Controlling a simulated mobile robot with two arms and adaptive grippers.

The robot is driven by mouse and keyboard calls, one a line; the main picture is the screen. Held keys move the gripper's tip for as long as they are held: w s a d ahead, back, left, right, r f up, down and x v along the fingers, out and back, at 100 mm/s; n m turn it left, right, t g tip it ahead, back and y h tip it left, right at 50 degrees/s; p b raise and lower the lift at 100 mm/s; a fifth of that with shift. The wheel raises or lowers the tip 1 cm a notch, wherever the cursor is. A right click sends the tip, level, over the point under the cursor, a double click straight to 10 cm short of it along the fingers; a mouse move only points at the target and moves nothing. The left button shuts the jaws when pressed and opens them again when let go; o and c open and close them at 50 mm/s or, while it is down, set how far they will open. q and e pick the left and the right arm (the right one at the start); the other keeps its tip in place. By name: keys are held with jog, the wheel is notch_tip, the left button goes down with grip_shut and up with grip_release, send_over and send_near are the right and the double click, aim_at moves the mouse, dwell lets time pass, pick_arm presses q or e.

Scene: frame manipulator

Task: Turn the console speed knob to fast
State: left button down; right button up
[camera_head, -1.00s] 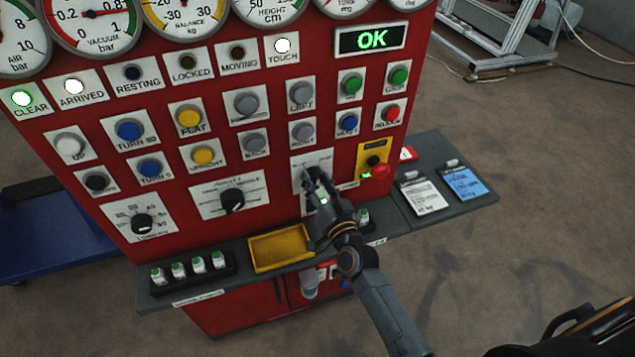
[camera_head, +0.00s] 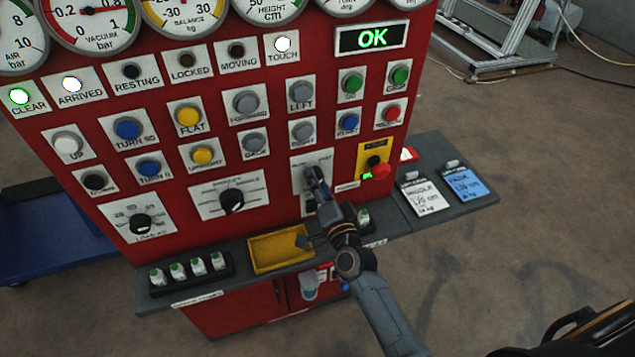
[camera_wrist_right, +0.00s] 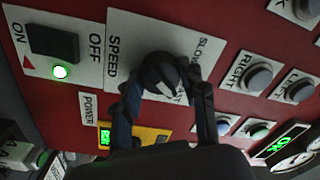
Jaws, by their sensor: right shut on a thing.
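The speed knob (camera_wrist_right: 160,72) is dark and round, on a white plate (camera_head: 324,159) low on the right side of the red console. In the right wrist view the plate reads SPEED, with SLOW at one end; the opposite label is partly covered. My right gripper (camera_head: 314,183) is at this plate, its fingers shut on the knob. In the right wrist view my right gripper (camera_wrist_right: 164,98) has one finger on each side of the knob. The knob's exact pointer direction is hard to read. My left gripper is not in view.
A power switch (camera_wrist_right: 54,42) with a lit green lamp sits beside the speed plate. A yellow tray (camera_head: 262,262) and small bottles (camera_head: 188,269) stand on the ledge below.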

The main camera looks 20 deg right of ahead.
dwell(0.3)
jog(key=o, duration=1.2)
jog(key=shift+c, duration=0.2)
jog(key=shift+s, duration=0.1)
jog(key=s, duration=1.1)
jog(key=shift+s+d+f, duration=0.25)
jog(key=shift+s+d, duration=0.05)
jog(key=shift+s, duration=0.1)
jog(key=shift+f, duration=0.1)
